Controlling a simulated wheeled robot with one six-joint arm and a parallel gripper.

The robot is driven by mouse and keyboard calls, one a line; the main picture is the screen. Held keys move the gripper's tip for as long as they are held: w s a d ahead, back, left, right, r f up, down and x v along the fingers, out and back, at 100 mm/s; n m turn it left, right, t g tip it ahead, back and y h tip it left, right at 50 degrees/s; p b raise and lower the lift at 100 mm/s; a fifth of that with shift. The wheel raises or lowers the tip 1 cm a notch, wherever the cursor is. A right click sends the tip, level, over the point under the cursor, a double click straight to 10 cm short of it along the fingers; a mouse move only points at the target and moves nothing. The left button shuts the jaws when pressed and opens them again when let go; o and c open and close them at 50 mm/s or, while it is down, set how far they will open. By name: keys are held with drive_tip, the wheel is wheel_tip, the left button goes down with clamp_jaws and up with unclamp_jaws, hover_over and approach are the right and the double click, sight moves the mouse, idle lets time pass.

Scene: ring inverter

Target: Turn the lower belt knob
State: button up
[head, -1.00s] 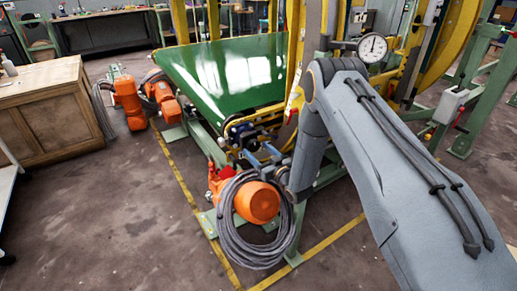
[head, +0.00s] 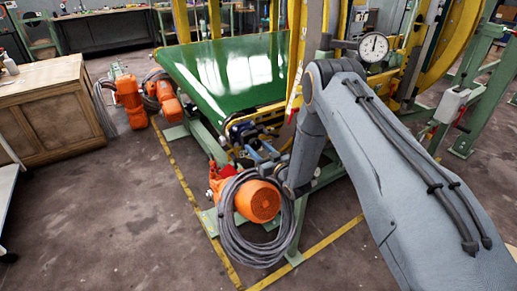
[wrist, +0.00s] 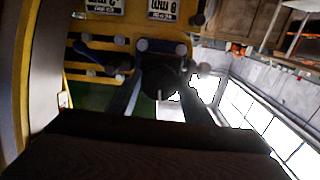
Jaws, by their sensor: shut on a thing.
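A dark round knob (wrist: 160,80) is near the middle of the wrist view, in front of a yellow panel (wrist: 105,62). My gripper (wrist: 162,92) has a finger on each side of the knob and is shut on it. The fingers reach up from the wide dark gripper body along the bottom of that view. The view is dim, so the knob's turn angle is hard to tell. In the head view my gripper (head: 258,152) is at the machine's near end, beside dark fittings below the green belt (head: 228,72). The knob cannot be made out clearly there.
An orange motor (head: 257,201) with a coiled grey cable (head: 236,240) lies just below my gripper. A dial gauge (head: 373,46) and yellow frame stand close to my arm. A wooden cabinet (head: 50,115) is at the left. The floor in front is open.

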drive_tip(key=shift+w+d+m, duration=0.1)
drive_tip(key=shift+d+m, duration=0.05)
drive_tip(key=shift+m, duration=0.15)
drive_tip(key=m+b, duration=0.1)
drive_tip(key=m, duration=0.2)
drive_tip(key=shift+m, duration=0.3)
drive_tip(key=m+b, duration=0.1)
drive_tip(key=m, duration=0.3)
drive_tip(key=shift+b, duration=0.4)
drive_tip(key=m+b, duration=0.1)
drive_tip(key=m, duration=0.3)
drive_tip(key=shift+r, duration=0.1)
drive_tip(key=m, duration=0.4)
drive_tip(key=shift+m+b, duration=0.3)
drive_tip(key=shift+b, duration=0.1)
drive_tip(key=m, duration=0.4)
drive_tip(key=shift+r+m+b, duration=0.15)
drive_tip(key=shift+m+b, duration=0.15)
drive_tip(key=shift+b, duration=0.1)
drive_tip(key=m, duration=0.3)
drive_tip(key=shift+m, duration=0.3)
drive_tip(key=m, duration=0.3)
drive_tip(key=shift+m+b, duration=0.3)
drive_tip(key=shift+b, duration=0.1)
drive_tip(key=shift+r+m, duration=0.15)
drive_tip(key=shift+m, duration=1.75)
